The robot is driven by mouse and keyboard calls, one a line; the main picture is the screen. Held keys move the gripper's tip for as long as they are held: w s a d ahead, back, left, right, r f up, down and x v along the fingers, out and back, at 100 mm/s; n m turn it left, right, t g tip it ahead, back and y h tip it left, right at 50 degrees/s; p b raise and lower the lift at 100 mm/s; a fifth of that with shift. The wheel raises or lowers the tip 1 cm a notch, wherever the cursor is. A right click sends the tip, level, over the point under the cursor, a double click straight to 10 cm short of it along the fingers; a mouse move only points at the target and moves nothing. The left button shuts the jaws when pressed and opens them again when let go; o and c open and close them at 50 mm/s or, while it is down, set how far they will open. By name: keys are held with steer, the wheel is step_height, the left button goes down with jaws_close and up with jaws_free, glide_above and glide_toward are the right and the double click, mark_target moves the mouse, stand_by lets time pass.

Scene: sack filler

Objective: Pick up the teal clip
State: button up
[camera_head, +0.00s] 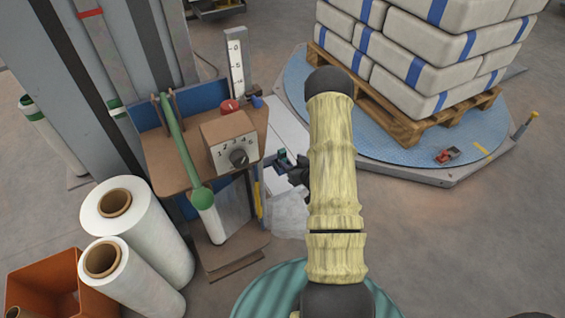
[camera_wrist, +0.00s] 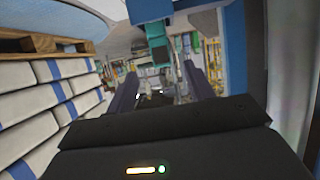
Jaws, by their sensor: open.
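The teal clip (camera_head: 283,157) shows small in the head view, on the machine's right side beside the white panel. In the wrist view the teal clip (camera_wrist: 156,36) is near the top, just beyond the gap between my fingers. My gripper (camera_head: 298,172) is just right of the clip in the head view, partly hidden by my arm. In the wrist view my gripper (camera_wrist: 160,76) has its two dark fingers apart, with nothing held between them. I cannot tell the exact distance from fingers to clip.
The filler's control box (camera_head: 230,143) with a numbered dial stands left of the clip. A pallet (camera_head: 400,120) stacked with sacks sits on a blue turntable (camera_head: 372,148) at right. White film rolls (camera_head: 150,232) and an orange bin (camera_head: 50,283) stand at lower left.

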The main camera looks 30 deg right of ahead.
mark_target(284, 155)
steer(key=shift+b+x, duration=0.35)
steer(key=shift+x, duration=1.15)
steer(key=shift+w, duration=0.1)
steer(key=b+x, duration=0.3)
steer(key=x, duration=0.2)
steer(key=shift+a+f, duration=0.1)
steer(key=c, duration=1)
